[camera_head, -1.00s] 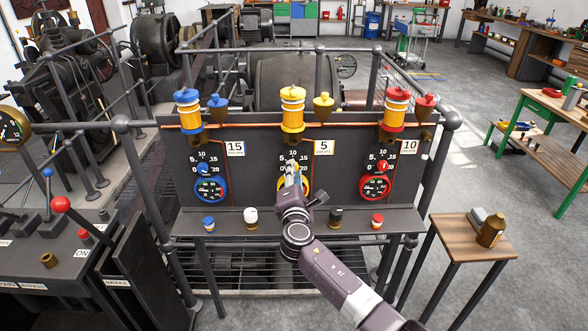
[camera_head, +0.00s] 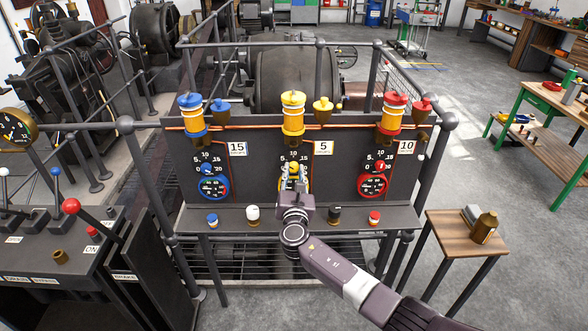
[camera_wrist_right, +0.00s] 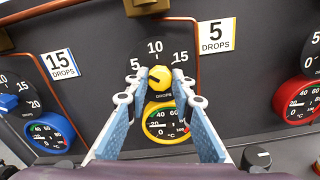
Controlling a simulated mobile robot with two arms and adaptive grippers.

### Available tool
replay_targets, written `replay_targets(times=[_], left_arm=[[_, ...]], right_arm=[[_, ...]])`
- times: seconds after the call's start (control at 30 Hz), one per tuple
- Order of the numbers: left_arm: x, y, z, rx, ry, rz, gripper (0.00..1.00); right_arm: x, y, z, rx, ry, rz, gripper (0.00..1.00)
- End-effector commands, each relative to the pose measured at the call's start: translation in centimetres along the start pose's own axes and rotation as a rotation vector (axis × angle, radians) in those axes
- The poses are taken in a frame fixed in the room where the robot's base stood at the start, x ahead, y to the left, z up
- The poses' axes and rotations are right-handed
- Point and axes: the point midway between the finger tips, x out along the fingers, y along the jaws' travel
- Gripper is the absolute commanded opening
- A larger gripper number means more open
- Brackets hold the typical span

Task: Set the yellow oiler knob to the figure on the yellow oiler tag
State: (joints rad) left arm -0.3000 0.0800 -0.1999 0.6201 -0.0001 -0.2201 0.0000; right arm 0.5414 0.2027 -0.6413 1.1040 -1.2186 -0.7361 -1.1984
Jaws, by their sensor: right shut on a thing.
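The yellow oiler (camera_head: 293,115) stands on the dark panel's top edge, in the middle. Its yellow-edged tag (camera_head: 323,148) reads 5 DROPS, also in the right wrist view (camera_wrist_right: 216,36). The yellow knob (camera_wrist_right: 160,77) sits on a dial with 5 at left, 10 at top and 15 at right. A dark mark shows on the knob's face, but its exact pointing is hard to tell. My right gripper (camera_wrist_right: 157,84) is shut on the knob, a blue-padded finger at each side; it also shows in the head view (camera_head: 294,175). My left gripper is not in view.
A yellow-rimmed gauge (camera_wrist_right: 166,122) lies just below the knob, between the fingers. The blue knob (camera_head: 207,168) and red knob (camera_head: 380,167) flank it, with tags 15 and 10. A shelf (camera_head: 180,219) below holds several small caps.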

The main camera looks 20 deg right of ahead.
Motion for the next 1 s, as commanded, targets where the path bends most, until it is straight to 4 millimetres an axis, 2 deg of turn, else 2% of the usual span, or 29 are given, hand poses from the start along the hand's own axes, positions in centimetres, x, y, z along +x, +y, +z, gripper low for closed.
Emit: replay_targets(times=[0.3,0.83,0.87,1.0], left_arm=[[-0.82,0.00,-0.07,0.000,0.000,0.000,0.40],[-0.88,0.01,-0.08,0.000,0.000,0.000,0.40],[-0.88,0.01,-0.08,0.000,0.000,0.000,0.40],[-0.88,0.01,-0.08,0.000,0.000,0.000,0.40]], right_arm=[[-0.10,-0.02,-0.26,-0.124,0.005,0.001,0.00],[-0.13,-0.03,-0.39,-0.147,0.006,0.001,0.00],[-0.13,-0.03,-0.39,-0.147,0.006,0.001,0.23],[-0.10,-0.01,-0.29,-0.147,0.004,0.001,0.39]])
